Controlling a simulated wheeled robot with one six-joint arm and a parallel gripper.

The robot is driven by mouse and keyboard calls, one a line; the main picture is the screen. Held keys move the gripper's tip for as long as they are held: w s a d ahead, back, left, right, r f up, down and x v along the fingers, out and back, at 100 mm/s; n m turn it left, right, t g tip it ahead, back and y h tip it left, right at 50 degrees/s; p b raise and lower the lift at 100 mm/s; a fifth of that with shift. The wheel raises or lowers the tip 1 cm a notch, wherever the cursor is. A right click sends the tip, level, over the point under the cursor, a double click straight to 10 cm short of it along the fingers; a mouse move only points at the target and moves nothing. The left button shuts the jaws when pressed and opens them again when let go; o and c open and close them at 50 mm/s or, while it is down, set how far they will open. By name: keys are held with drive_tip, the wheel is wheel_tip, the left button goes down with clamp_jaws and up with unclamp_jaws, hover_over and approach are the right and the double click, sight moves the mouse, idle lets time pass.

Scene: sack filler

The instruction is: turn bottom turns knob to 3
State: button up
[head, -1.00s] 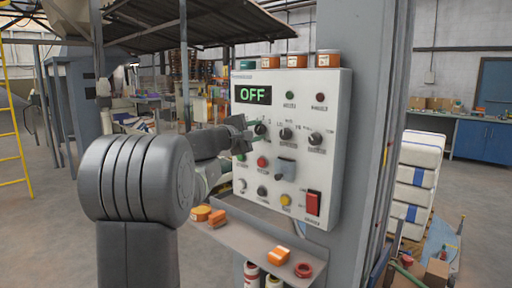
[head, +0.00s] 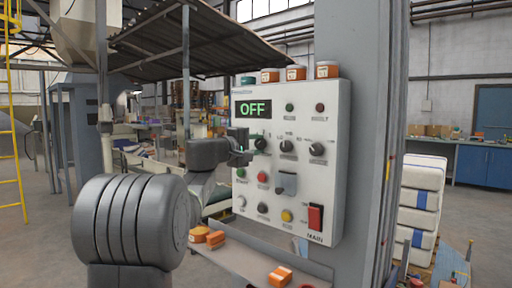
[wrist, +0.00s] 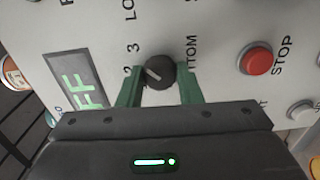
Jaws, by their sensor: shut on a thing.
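The bottom turns knob (wrist: 159,73) is a round black knob on a white control panel. In the wrist view it sits between the two green fingers of my gripper (wrist: 159,88), which is shut on it. Its white pointer line faces left in that view, toward the printed 2, with the 3 just above. The label beside it reads "TTOM", partly hidden. In the head view my gripper (head: 252,150) is at the leftmost knob of the upper row, and the knob (head: 260,143) is partly visible. The panel display (head: 253,108) reads OFF in green.
Two more black knobs (head: 287,147) (head: 317,149) lie to the right. A red stop button (head: 263,177) and a grey covered switch (head: 286,182) are below. A red rocker switch (head: 315,217) is lower right. A shelf (head: 240,256) with orange items juts out underneath.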

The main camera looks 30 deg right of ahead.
drive_tip(key=shift+f, duration=0.1)
drive_tip(key=o, duration=1)
drive_tip(key=b+v, duration=0.1)
drive_tip(key=v, duration=1.2)
drive_tip(key=shift+s+a+b, duration=0.15)
drive_tip(key=shift+a+b, duration=0.2)
drive_tip(key=shift+b, duration=0.05)
drive_tip(key=p+x, duration=0.1)
drive_tip(key=x, duration=1.3)
drive_tip(key=shift+a+p, duration=0.1)
drive_tip(key=shift+p, duration=0.3)
